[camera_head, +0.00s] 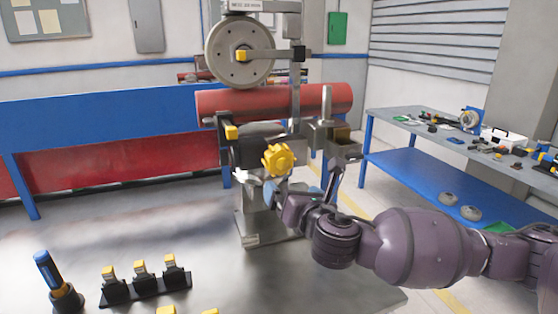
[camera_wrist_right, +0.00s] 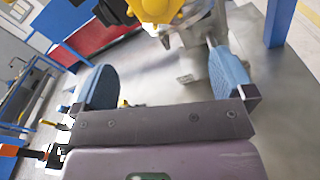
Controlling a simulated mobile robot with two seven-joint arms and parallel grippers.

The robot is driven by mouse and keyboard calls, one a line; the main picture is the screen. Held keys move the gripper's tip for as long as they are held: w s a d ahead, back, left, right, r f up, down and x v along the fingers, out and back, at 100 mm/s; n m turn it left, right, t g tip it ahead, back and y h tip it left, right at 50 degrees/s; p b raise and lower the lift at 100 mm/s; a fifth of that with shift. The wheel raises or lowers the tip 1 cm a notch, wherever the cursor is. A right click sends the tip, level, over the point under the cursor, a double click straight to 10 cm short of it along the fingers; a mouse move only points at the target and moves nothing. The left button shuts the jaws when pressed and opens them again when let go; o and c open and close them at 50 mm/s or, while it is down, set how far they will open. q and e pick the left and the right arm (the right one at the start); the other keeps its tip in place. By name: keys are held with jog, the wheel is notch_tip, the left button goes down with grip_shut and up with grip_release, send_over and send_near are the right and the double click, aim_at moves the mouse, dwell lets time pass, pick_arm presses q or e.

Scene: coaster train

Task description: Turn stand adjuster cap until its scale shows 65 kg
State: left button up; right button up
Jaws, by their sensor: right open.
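The yellow lobed adjuster cap (camera_head: 278,160) faces me on the front of the grey machine stand (camera_head: 254,224). No scale reading can be made out at this size. My right gripper (camera_head: 291,190) is just below and slightly right of the cap, with nothing between its fingers. In the right wrist view the blue-padded fingers (camera_wrist_right: 162,72) are wide apart. The cap (camera_wrist_right: 156,9) shows at the top edge there, beyond the fingertips and partly cut off. My left gripper is not in view.
A red cylinder (camera_head: 218,102) and a grey wheel (camera_head: 239,50) sit above the cap. Yellow-topped black blocks (camera_head: 141,275) and a blue-handled tool (camera_head: 49,268) stand at the table's front left. A side bench (camera_head: 392,114) is at right.

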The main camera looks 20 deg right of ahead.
aim_at(282, 163)
jog(key=shift+n+t+h, duration=0.3)
jog(key=shift+n, duration=0.4)
jog(key=w+r, duration=0.1)
jog(key=w, duration=0.2)
jog(key=w+p, duration=0.1)
jog(key=w, duration=0.3)
jog(key=w+r, duration=0.1)
jog(key=w, duration=0.3)
jog(key=shift+d+r+p, duration=0.25)
jog(key=shift+r+p, duration=0.05)
jog(key=shift+r, duration=0.05)
jog(key=c, duration=0.9)
